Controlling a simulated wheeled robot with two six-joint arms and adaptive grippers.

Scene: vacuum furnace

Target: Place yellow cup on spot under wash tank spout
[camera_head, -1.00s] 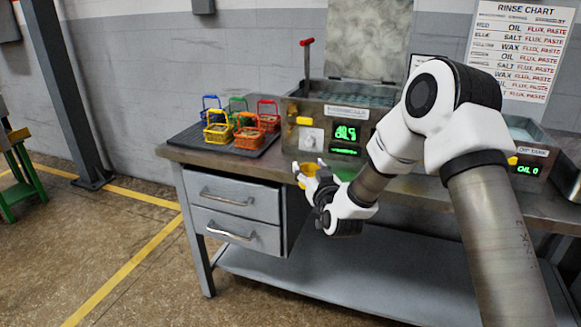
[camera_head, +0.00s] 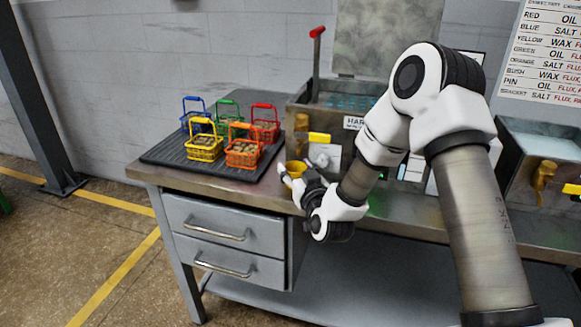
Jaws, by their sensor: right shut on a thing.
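The small yellow cup (camera_head: 295,168) is at the bench's front edge, below the left tank. My right gripper (camera_head: 291,176) is shut on it, with its fingers around the cup's sides. I cannot tell whether the cup touches the bench top. A brass spout (camera_head: 302,124) with a yellow handle (camera_head: 319,137) is on the front of the left tank (camera_head: 325,113), above and behind the cup. The tank's label is partly hidden by my right arm. The spot under the spout is not clearly visible. My left gripper is out of view.
Several coloured wire baskets, including a yellow one (camera_head: 205,149) and an orange one (camera_head: 243,153), stand on a black mat (camera_head: 170,150) left of the tank. Another tank (camera_head: 540,150) with a brass spout (camera_head: 543,174) is at the right. Drawers (camera_head: 222,222) are below the bench.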

